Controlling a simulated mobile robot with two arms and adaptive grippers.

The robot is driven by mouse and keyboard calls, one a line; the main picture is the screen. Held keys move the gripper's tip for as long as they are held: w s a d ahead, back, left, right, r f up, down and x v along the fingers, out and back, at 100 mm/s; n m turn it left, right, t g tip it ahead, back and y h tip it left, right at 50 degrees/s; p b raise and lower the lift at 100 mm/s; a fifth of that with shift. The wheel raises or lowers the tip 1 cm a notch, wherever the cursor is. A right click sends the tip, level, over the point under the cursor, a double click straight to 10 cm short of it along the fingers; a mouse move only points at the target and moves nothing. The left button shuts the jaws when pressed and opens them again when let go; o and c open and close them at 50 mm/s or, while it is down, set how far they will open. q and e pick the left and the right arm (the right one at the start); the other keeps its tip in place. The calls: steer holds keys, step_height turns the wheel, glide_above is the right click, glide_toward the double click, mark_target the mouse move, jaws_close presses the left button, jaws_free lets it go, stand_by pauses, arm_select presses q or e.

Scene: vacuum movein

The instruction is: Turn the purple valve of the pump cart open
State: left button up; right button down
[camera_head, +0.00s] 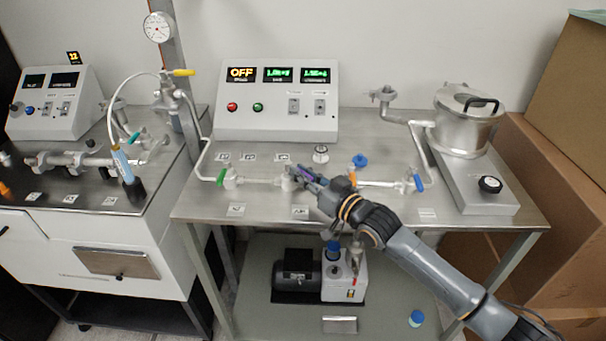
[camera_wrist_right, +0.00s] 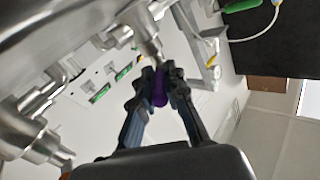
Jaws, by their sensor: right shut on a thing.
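The purple valve (camera_wrist_right: 159,88) shows in the right wrist view between the fingertips of my right gripper (camera_wrist_right: 158,82). My right gripper is shut on its purple handle, and the fingers cover part of it. In the head view my right gripper (camera_head: 312,179) reaches in from the lower right to the pipe line on the steel pump cart (camera_head: 200,205). Only a little purple (camera_head: 318,181) shows there, so the handle's angle is hard to tell. My left gripper is not in view.
On the same line are a green valve (camera_head: 221,176), an orange one (camera_head: 352,176) and blue ones (camera_head: 418,183). A control box (camera_head: 276,100) reading OFF stands behind. A steel pot (camera_head: 466,125) is at right, beside cardboard boxes (camera_head: 560,170). A pump (camera_head: 300,274) sits on the lower shelf.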

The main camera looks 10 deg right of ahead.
steer(key=c, duration=1.3)
jaws_free()
steer(key=shift+c, duration=0.2)
steer(key=v, duration=1.2)
steer(key=shift+d, duration=0.1)
